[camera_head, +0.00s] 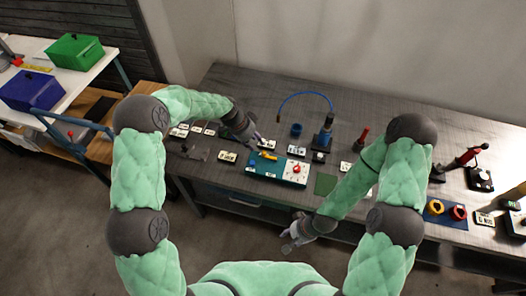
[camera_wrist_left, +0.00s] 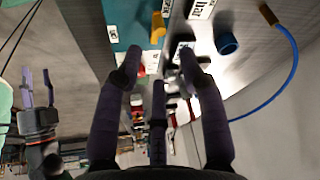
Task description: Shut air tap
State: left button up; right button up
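A teal panel box (camera_head: 262,167) sits near the front edge of the grey workbench. A yellow tap lever (camera_head: 268,156) is on its top; it also shows in the left wrist view (camera_wrist_left: 157,28), on the teal surface. My left gripper (camera_head: 257,139) is just behind and left of the lever, apart from it. In the left wrist view its fingers (camera_wrist_left: 160,66) are spread with nothing between them. My right gripper (camera_head: 288,244) hangs low in front of the bench, away from the panel, its fingers apart.
The panel's white right part bears a red knob (camera_head: 297,168). A blue cup (camera_head: 296,129), a blue device (camera_head: 324,139) and a blue hose (camera_head: 305,94) stand behind. White label plates lie around. A green mat (camera_head: 325,184) lies right of the panel.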

aim_at(264, 152)
pick_arm(q)
jog(key=x, duration=0.9)
jog(key=shift+f, duration=0.3)
jog(key=shift+c, duration=0.3)
grip_shut()
